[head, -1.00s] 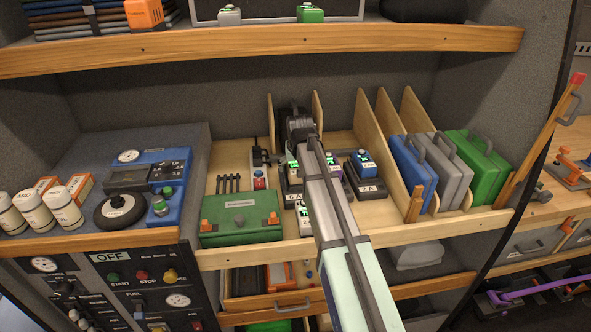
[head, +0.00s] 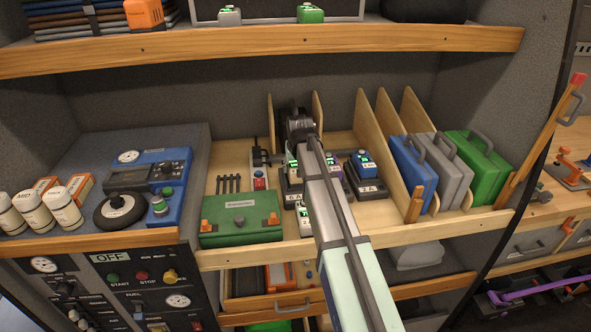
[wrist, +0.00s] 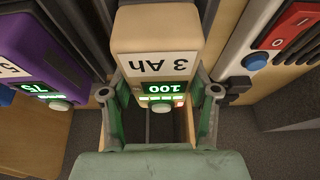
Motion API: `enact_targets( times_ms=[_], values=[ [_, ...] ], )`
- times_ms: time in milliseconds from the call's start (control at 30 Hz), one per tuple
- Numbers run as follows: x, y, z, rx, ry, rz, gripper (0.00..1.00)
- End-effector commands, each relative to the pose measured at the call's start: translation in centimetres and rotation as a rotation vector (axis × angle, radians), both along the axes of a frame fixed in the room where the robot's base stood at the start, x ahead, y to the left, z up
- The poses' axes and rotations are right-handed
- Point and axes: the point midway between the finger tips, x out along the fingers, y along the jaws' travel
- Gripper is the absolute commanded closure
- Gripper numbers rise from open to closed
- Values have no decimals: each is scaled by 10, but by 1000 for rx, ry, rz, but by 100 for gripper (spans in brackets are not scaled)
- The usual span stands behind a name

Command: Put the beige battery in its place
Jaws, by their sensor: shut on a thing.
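The beige battery (wrist: 158,35) fills the upper middle of the wrist view, with an upside-down "3 Ah" label and a green lit display reading 100. My gripper (wrist: 160,93) is shut on it, with one green-grey finger on each side. In the head view my gripper (head: 298,122) is over the battery area at the back of the shelf, largely covered by my arm. The beige battery cannot be made out there. Whether its underside touches a dock is hidden.
A purple battery (wrist: 42,65) reading 75 stands to the left in the wrist view. A grey unit with a red switch (wrist: 297,22) is close on the right. In the head view a blue battery (head: 362,165) sits right of my arm, and a green box (head: 240,218) lies front left.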

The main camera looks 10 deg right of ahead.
Motion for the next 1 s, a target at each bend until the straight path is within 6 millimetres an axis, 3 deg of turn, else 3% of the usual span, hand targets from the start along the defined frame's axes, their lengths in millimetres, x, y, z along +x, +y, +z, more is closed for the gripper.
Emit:
enact_targets(
  times_ms=[567, 700, 867, 1000],
  values=[
    [2, -1, 82, 0, -5, -1, 100],
    [1, -13, 94, 0, -5, -16, 100],
    [-18, -42, 118, 0, -7, -54, 100],
    [-58, -71, 140, 0, -8, -87, 100]
  ],
)
